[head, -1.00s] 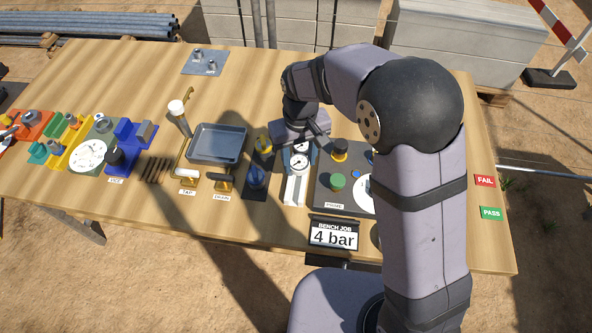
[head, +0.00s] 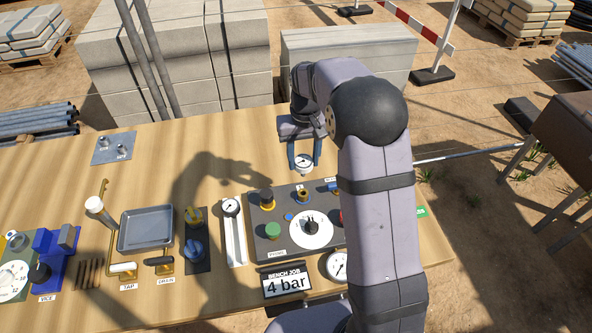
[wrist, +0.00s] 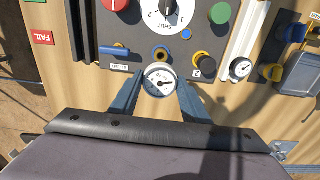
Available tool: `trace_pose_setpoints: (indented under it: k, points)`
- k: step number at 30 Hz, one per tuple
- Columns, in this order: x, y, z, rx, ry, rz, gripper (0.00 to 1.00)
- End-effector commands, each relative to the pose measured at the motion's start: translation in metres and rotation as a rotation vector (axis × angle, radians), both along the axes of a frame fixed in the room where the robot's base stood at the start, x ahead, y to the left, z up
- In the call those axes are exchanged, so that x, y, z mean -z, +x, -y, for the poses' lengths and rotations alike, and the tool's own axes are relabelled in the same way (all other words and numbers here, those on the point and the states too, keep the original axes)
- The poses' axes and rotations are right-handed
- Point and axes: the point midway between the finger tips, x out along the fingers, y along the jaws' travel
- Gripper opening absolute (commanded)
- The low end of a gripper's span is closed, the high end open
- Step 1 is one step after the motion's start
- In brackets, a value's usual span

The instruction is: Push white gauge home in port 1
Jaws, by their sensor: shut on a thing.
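A white-faced gauge (head: 303,162) is between the two blue fingers of my gripper (head: 303,158), which is shut on it. In the wrist view the gauge (wrist: 159,79) lies face up at the fingertips (wrist: 159,86). The gripper is behind the back edge of the dark panel (head: 290,240). An open brass port (head: 302,196) is on the panel, just in front of the held gauge; it also shows in the wrist view (wrist: 161,53). The gauge is apart from it in both views. The neighbouring port, labelled 2, carries a black and yellow fitting (wrist: 201,60).
A second white gauge (head: 231,207) sits in the pale rack (head: 235,243) left of the panel. The panel has a green knob (head: 273,230), a white dial (head: 311,229) and a blue bleed lever (wrist: 115,51) close to the port. The table behind the panel is clear.

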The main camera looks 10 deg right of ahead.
Motion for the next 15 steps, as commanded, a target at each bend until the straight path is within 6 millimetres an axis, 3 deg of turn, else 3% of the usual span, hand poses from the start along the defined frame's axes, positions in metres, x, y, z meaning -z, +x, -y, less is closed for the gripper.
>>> trace_pose_setpoints:
  k: [15]
  points:
    - [0.0001, -0.0075, -0.0008, -0.01, 0.0, -0.027, 0.02]
